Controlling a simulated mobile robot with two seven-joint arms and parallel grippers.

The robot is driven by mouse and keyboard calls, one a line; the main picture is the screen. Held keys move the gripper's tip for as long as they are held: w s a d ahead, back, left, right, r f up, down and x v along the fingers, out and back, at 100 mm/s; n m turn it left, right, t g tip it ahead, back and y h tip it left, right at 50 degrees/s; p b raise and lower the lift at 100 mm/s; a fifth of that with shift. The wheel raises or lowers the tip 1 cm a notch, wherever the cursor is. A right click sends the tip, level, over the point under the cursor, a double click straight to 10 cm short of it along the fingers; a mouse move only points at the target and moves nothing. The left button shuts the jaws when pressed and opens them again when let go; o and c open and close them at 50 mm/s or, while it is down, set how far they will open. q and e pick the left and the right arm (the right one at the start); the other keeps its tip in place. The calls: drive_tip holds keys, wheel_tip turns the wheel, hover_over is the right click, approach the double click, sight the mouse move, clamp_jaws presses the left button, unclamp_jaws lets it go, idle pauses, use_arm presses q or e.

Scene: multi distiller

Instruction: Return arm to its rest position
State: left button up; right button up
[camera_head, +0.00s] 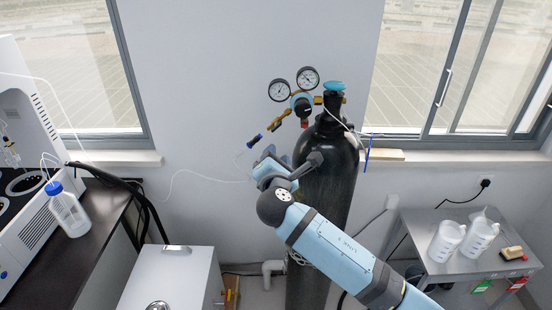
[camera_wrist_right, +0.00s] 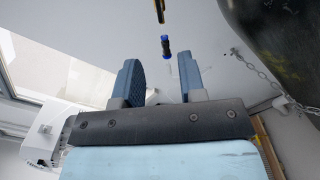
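My right arm (camera_head: 330,250) reaches up from the lower right in the head view, in front of the dark gas cylinder (camera_head: 335,185). My right gripper (camera_head: 268,158) is beside the cylinder's left side, below the regulator (camera_head: 303,103) with its two round gauges. In the right wrist view, my right gripper (camera_wrist_right: 160,78) has its two blue fingers apart with nothing held between them. A blue and black hose fitting (camera_wrist_right: 166,46) shows beyond the fingertips; in the head view the fitting (camera_head: 254,141) hangs just above and left of the gripper. My left gripper is not in view.
A light blue valve knob (camera_head: 334,87) tops the cylinder. A dark bench (camera_head: 98,215) with a blue-capped bottle (camera_head: 68,210) and a white cabinet (camera_head: 172,280) are at left. A chain (camera_wrist_right: 262,75) hangs near the cylinder.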

drive_tip(key=s+d+f+m+g+y, duration=0.25)
drive_tip(key=s+f+m, duration=0.35)
drive_tip(key=f, duration=0.5)
drive_tip(key=s+d+f+m+g+y, duration=0.1)
drive_tip(key=s+d+f+m+g, duration=0.25)
drive_tip(key=s+f, duration=0.6)
drive_tip(key=s+d+f+m, duration=0.6)
drive_tip(key=s+d+m, duration=0.1)
drive_tip(key=s, duration=0.3)
drive_tip(key=s+d+f+m+g, duration=0.1)
drive_tip(key=s+d+f+m, duration=0.5)
drive_tip(key=s, duration=0.4)
drive_tip(key=shift+s+d+f+m, duration=0.2)
drive_tip(key=shift+s+d+m, duration=0.2)
drive_tip(key=shift+d+m, duration=0.4)
